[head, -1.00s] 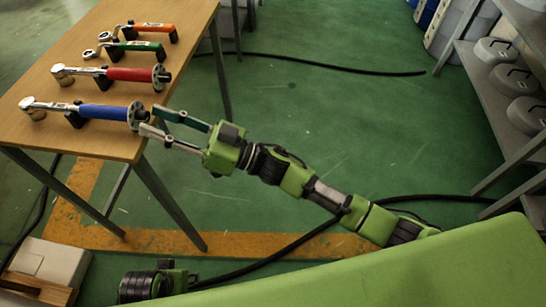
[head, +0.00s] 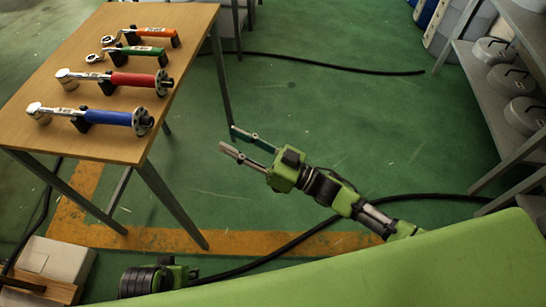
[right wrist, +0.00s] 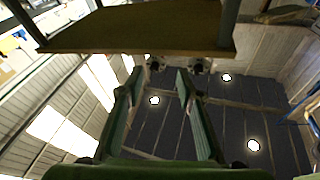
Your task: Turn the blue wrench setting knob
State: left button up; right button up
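The blue wrench (head: 107,117) lies in black holders at the near end of the wooden table (head: 60,140). Its setting knob (head: 142,121) is a metal disc with a dark end at the handle's right end, by the table's right edge. My right gripper (head: 229,139) is open and empty over the floor, right of the knob and apart from it. In the right wrist view its two fingers (right wrist: 158,76) are spread. Two dark round ends (right wrist: 155,65) show beyond them below the table edge; which wrench each belongs to is unclear. My left gripper is not in view.
The red wrench (head: 135,79), green wrench (head: 138,50) and orange wrench (head: 152,32) lie behind the blue one. A shelf (head: 485,85) with grey containers stands at the right. A black cable (head: 280,250) crosses the floor. The floor between table and shelf is otherwise free.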

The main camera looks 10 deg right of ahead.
jog(key=w+d+f+m+h+p, duration=0.1)
jog(key=d+f+m+h+p, duration=0.1)
jog(key=d+f+h, duration=0.2)
jog(key=w+d+f+m+t+h+p, duration=0.1)
jog(key=d+f+m+h+p, duration=0.1)
jog(key=f, duration=0.9)
jog(key=d+h+p, duration=0.1)
jog(key=d+h, duration=0.1)
jog(key=d, duration=0.1)
jog(key=shift+w+d+t+h, duration=0.15)
jog(key=shift+d+t+h, duration=0.15)
jog(key=shift+d+h, duration=0.1)
jog(key=shift+f, duration=0.1)
